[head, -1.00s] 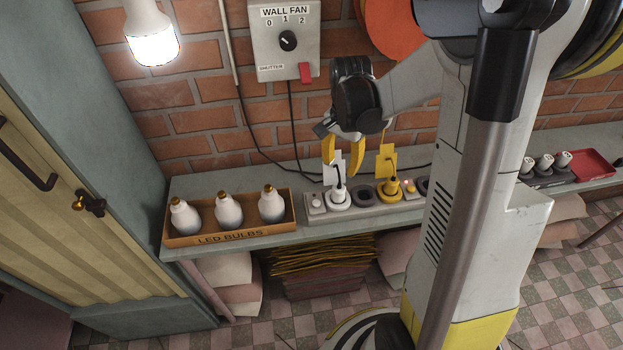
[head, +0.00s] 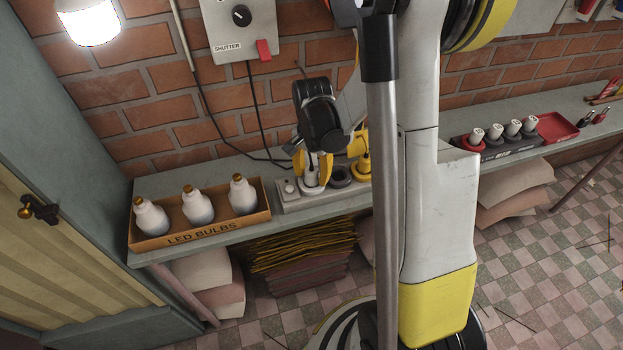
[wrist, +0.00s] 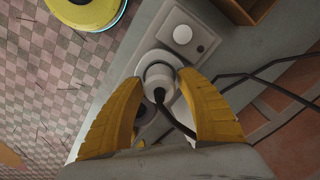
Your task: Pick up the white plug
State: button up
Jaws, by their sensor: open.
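The white plug (wrist: 158,75) sits in a socket of the grey power strip (wrist: 198,20), with a dark cord running out of its top. In the head view the white plug (head: 312,183) is partly hidden by my gripper (head: 313,168). In the wrist view my gripper (wrist: 160,88) is open, with one yellow finger on each side of the plug. I cannot tell whether the fingers touch it. A yellow plug (head: 362,168) stands farther right on the strip, partly behind my arm.
A box of LED bulbs (head: 199,234) stands left of the strip on the shelf (head: 160,187). The brick wall (head: 150,110) with a switch box (head: 240,30) rises behind. Dark cords cross behind the strip.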

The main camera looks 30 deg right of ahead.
jog(key=c, duration=1)
jog(key=shift+o, duration=0.2)
jog(key=shift+r, duration=0.1)
